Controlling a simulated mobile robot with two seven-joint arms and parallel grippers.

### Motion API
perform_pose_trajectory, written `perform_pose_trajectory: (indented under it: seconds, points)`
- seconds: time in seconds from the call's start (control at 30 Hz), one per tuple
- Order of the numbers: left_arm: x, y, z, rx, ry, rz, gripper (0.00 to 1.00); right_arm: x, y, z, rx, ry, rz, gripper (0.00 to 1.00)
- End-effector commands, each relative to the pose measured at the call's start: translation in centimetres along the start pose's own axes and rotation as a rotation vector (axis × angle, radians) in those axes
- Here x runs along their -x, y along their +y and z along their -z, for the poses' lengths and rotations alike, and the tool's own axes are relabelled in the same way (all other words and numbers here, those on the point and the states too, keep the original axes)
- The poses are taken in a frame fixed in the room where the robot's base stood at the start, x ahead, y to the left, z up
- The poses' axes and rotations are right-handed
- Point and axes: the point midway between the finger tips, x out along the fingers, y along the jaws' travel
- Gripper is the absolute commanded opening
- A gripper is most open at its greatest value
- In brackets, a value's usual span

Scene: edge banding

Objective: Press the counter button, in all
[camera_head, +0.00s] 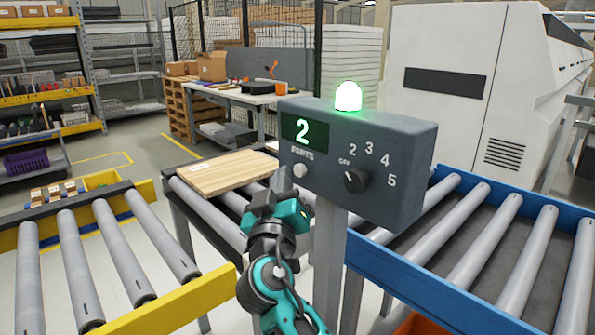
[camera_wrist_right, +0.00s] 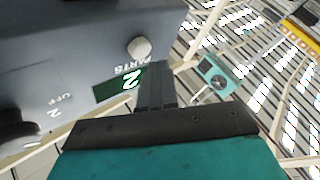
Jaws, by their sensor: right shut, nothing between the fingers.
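The grey counter box (camera_head: 400,140) stands on a post in the middle of the head view. Its display (camera_head: 304,131) shows a green 2 above the word PARTS. The round pale counter button (camera_head: 300,170) is below the display; it also shows in the right wrist view (camera_wrist_right: 139,47). A black dial (camera_head: 356,180) sits to its right, with OFF and numbers around it. A green lamp (camera_head: 348,97) glows on top. My right gripper (camera_head: 282,182) is shut and empty, its tips just left of and below the button. Contact cannot be made out. My left gripper is out of view.
A wooden board (camera_head: 228,172) lies on rollers behind the box, to the left. A yellow-sided roller conveyor (camera_head: 160,318) is at the front left, and a blue-sided one (camera_head: 420,290) at the right. A large white machine (camera_head: 445,50) stands behind.

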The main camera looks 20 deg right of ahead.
Motion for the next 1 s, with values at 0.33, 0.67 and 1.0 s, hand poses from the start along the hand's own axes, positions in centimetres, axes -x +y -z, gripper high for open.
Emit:
perform_pose_trajectory:
  seconds: [0.33, 0.67, 1.0]
  points:
    - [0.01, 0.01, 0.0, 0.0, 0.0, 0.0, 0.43, 0.0, 0.0, 0.01, 0.0, 0.0, 0.0, 0.0]
    - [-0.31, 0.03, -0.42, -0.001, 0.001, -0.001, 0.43, -0.51, 0.34, -0.46, 0.0, 0.001, 0.0, 0.0]
    - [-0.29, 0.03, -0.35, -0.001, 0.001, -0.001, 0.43, -0.61, 0.43, -0.43, 0.0, 0.0, 0.0, 0.0]
